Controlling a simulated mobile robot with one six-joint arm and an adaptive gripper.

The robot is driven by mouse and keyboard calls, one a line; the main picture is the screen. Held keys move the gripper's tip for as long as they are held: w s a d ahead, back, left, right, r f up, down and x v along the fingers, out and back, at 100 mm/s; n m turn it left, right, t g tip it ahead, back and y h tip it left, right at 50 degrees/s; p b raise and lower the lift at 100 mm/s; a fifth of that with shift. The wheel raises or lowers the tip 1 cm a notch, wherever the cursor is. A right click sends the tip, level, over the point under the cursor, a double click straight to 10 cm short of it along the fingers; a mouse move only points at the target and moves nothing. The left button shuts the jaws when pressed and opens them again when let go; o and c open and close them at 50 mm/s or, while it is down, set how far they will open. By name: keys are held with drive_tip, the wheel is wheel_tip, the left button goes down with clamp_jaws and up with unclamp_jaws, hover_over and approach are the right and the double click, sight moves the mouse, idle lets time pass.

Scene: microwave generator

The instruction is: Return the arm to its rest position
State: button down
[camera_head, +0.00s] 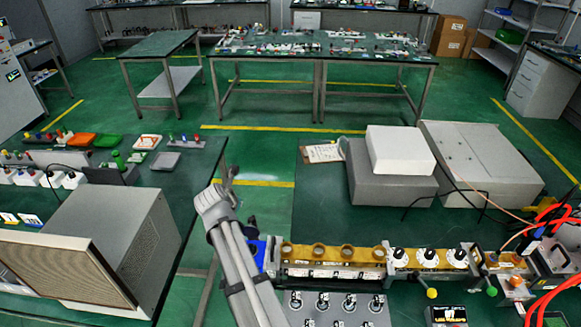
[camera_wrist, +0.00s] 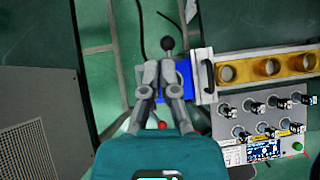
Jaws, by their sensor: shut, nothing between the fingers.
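My arm rises from the bottom middle of the head view, and my gripper (camera_head: 229,178) is at its far end, above the gap between the left and right benches. In the wrist view the two grey fingers of my gripper (camera_wrist: 160,72) are together and hold nothing. A black ball knob (camera_wrist: 168,43) shows just past the fingertips, and a blue block (camera_wrist: 184,80) shows beside them. The microwave bench (camera_head: 335,253), with gold waveguide parts, is to the right of my arm.
A grey box with a mesh front (camera_head: 95,250) stands on the left bench. A control panel with several knobs (camera_head: 335,310) is in front of the waveguide. White and grey boxes (camera_head: 400,150) and a clipboard (camera_head: 322,153) are on the right bench. Green floor lies beyond.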

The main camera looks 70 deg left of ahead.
drive_tip(key=shift+w, duration=0.1)
idle(0.3)
